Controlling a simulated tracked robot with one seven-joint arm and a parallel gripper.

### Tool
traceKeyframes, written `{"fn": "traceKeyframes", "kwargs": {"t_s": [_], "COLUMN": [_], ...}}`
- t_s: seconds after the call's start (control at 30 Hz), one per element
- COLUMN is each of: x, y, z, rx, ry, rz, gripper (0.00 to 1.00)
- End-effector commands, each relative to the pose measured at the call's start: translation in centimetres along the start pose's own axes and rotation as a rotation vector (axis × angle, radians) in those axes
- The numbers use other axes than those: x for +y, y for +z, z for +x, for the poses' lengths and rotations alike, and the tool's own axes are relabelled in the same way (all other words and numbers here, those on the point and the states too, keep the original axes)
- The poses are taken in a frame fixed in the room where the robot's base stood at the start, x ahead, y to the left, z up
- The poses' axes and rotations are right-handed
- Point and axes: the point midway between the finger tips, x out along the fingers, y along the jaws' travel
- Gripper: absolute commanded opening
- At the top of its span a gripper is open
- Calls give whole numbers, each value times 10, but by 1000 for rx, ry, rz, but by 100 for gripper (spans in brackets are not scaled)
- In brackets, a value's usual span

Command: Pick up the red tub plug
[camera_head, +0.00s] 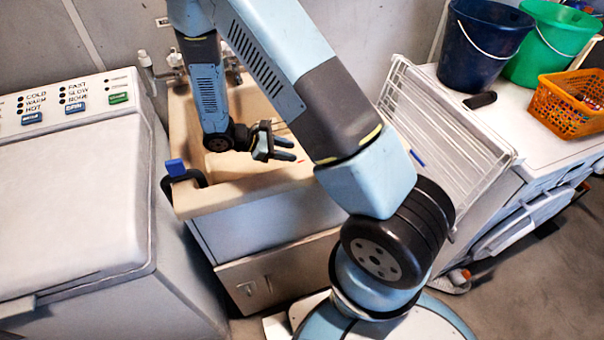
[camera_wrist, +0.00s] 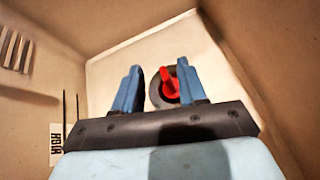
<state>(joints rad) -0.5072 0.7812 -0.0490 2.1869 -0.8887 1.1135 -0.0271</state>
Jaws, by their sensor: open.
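The red tub plug (camera_wrist: 170,86) shows in the wrist view as a small red piece over a dark round disc on the pale floor of the tub. It appears between the two blue fingers of my gripper (camera_wrist: 158,66), closer to the right finger. The fingers are apart and nothing is held. I cannot tell how far the plug lies below the fingertips, and its lower part is hidden. In the head view my gripper (camera_head: 287,148) is over the beige tub (camera_head: 245,192); the plug cannot be made out clearly there.
Beige tub walls (camera_wrist: 110,25) surround my gripper. A washing machine (camera_head: 70,200) stands at left. A white wire rack (camera_head: 440,130) stands at right. Beyond it, a dark blue bucket (camera_head: 485,45), green bucket (camera_head: 550,45) and orange basket (camera_head: 568,115) sit on a white top.

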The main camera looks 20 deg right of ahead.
Motion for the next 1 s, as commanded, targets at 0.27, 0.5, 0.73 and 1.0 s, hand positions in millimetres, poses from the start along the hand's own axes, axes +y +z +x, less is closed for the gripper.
{"fn": "traceKeyframes", "kwargs": {"t_s": [0.27,0.5,0.73,1.0], "x": [-12,-16,-14,-5], "y": [-50,-65,-63,-61], "z": [25,34,54,83], "rx": [-101,-132,-134,-134], "ry": [88,118,118,116], "rz": [-158,-207,-211,-209], "gripper": [42,42,42,42]}}
